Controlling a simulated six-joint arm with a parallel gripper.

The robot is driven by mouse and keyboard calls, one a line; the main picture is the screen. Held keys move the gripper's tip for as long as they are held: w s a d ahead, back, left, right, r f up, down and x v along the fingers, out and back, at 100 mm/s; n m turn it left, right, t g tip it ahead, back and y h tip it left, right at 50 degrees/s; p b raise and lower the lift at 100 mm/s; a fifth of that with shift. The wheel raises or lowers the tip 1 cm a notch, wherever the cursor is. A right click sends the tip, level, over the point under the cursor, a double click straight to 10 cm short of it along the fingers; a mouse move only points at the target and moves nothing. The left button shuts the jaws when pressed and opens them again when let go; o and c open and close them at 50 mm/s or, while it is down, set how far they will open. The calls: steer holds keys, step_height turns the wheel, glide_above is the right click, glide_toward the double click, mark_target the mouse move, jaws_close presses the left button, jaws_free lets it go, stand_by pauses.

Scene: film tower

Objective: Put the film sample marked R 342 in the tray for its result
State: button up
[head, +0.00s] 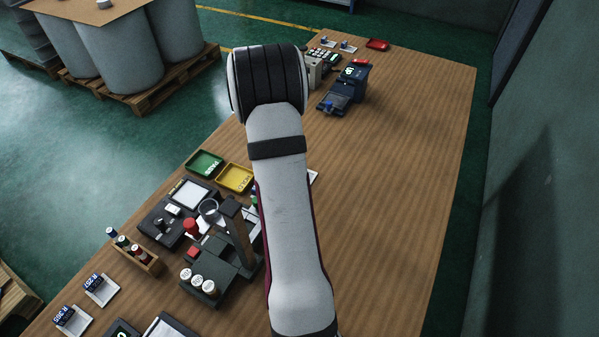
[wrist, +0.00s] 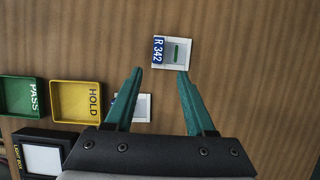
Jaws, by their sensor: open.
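The film sample marked R 342 (wrist: 173,58) is a white card with a dark blue label and a green bar on a grey patch. It lies flat on the table, just beyond my fingertips in the wrist view. My gripper (wrist: 160,76) is open, with nothing between its green fingers. A green PASS tray (wrist: 21,97) and a yellow HOLD tray (wrist: 77,101) lie to its left, both empty. They also show in the head view, the green one (head: 205,163) left of the yellow one (head: 236,178). My arm hides the gripper in the head view.
Another white card (wrist: 142,108) lies partly behind my left finger. A light box (wrist: 41,158) sits below the trays. In the head view, a stand with a magnifier (head: 209,208) and bottles (head: 197,280) are near the arm. A red tray (head: 377,44) lies far off. The right side is clear.

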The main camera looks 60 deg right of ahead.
steer(key=x, duration=0.5)
steer(key=shift+w+d+f, duration=0.25)
steer(key=shift+d+f, duration=0.05)
jaws_close()
